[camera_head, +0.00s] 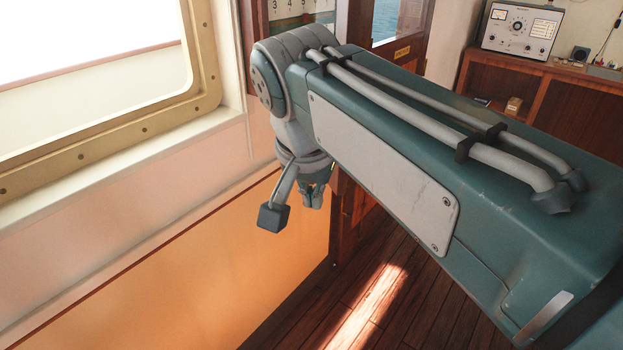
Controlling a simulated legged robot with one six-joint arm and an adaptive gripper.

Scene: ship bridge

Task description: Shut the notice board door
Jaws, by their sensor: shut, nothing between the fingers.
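No notice board or notice board door can be made out for certain. A pale sheet or panel with the figures 3, 4 and 5 (302,10) shows at the top edge beside dark wood; most of it is cut off by the frame or hidden behind my arm. My gripper (313,202) hangs below my wrist, pointing down, shut and empty. It is in front of the wooden edge past the orange wall panel, and I cannot tell whether it touches anything.
A framed window (95,75) and an orange lower wall (170,275) are on the left. A wooden door with a window (400,20) is at the back. A grey instrument (522,28) stands on a wooden shelf unit (575,110). The plank floor (400,305) is clear.

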